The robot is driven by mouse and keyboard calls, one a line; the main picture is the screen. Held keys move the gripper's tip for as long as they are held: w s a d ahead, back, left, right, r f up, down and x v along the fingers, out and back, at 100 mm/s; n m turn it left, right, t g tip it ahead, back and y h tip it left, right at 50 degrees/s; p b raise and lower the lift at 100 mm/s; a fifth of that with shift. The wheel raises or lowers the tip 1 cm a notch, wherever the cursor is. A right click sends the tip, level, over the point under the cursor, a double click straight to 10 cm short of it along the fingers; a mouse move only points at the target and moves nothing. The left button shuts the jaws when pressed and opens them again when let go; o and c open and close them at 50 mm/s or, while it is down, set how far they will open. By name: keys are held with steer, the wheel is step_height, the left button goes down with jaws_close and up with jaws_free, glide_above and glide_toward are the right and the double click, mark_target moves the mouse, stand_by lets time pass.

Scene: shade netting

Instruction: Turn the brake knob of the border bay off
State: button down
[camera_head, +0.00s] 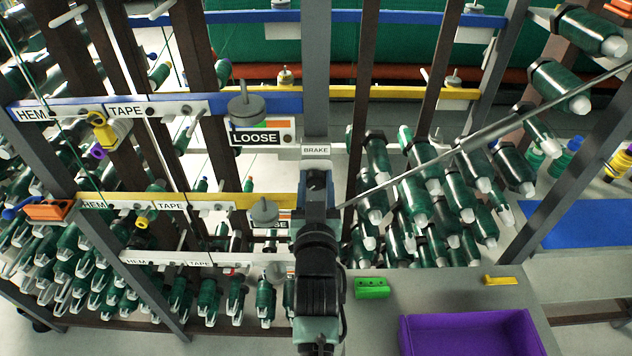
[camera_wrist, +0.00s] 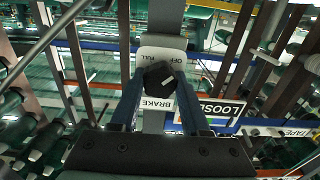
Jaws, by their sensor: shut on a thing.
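The brake knob (camera_wrist: 160,74) is a dark round knob on a white plate (camera_wrist: 176,44) on a grey post. It shows upside down in the wrist view, with the words OFF and BRAKE on the plate. A pale mark shows on the knob; I cannot tell surely which setting it points to. In the head view the BRAKE label (camera_head: 316,150) is above the knob (camera_head: 318,180), which my gripper partly hides. My gripper (camera_wrist: 158,88) is shut on the knob, one finger on each side; it also shows in the head view (camera_head: 318,198). No border label is readable.
A LOOSE sign (camera_head: 255,138) and grey weights (camera_head: 245,105) stand just left of the post. A thin grey rod (camera_head: 480,135) slants up to the right. Racks of green bobbins (camera_head: 420,190) fill both sides. A purple tray (camera_head: 470,335) lies on the grey table at lower right.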

steer(key=shift+c, duration=1.9)
jaws_free()
steer(key=shift+s, duration=0.1)
steer(key=s+b, duration=0.2)
steer(key=s, duration=1)
steer(key=shift+s+b, duration=0.35)
steer(key=shift+s, duration=0.05)
